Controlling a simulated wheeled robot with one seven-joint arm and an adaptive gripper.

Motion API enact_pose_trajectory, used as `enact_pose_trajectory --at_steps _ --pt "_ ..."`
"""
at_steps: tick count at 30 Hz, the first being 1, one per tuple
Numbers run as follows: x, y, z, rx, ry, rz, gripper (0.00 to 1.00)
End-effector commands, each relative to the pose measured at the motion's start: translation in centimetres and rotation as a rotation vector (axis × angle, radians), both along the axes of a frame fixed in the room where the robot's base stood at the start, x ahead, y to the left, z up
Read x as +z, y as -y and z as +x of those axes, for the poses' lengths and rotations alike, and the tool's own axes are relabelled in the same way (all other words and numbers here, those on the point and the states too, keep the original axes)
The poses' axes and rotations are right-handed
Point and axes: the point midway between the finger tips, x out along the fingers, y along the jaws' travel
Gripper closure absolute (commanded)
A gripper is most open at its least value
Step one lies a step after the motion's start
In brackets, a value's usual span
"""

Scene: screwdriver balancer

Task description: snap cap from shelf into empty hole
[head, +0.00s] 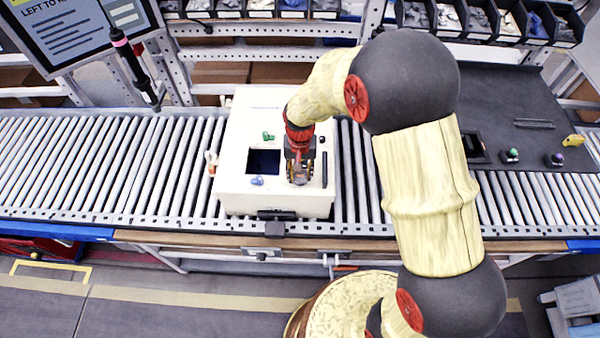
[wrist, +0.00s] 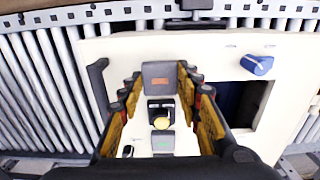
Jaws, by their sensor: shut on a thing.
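A white box (head: 240,205) sits on the roller conveyor, with a dark square opening (head: 263,162) in its top. My gripper (head: 299,178) points down over the box top, just right of that opening. In the wrist view its yellow-padded fingers (wrist: 160,80) stand on both sides of a grey square piece with an orange mark (wrist: 162,70), which looks like a cap and appears held between the fingertips. In line with it are a black square socket with a yellow disc (wrist: 162,122) and a grey-green square (wrist: 163,142). I cannot tell whether the grey piece touches the box.
A blue knob (wrist: 257,65) is beside the opening, and a black handle (wrist: 98,85) is on the other side of the gripper. A green knob (head: 268,136) stands on the box. A dark panel (head: 510,100) with knobs lies to the right. Several parts bins (head: 480,22) line the back.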

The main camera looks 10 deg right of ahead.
Motion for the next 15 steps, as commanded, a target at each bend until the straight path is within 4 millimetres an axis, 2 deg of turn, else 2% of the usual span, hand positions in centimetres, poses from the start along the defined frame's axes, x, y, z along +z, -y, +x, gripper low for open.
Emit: enact_pose_trajectory --at_steps 15 --pt "-0.79 0.00 0.00 0.000 0.000 0.000 0.87"
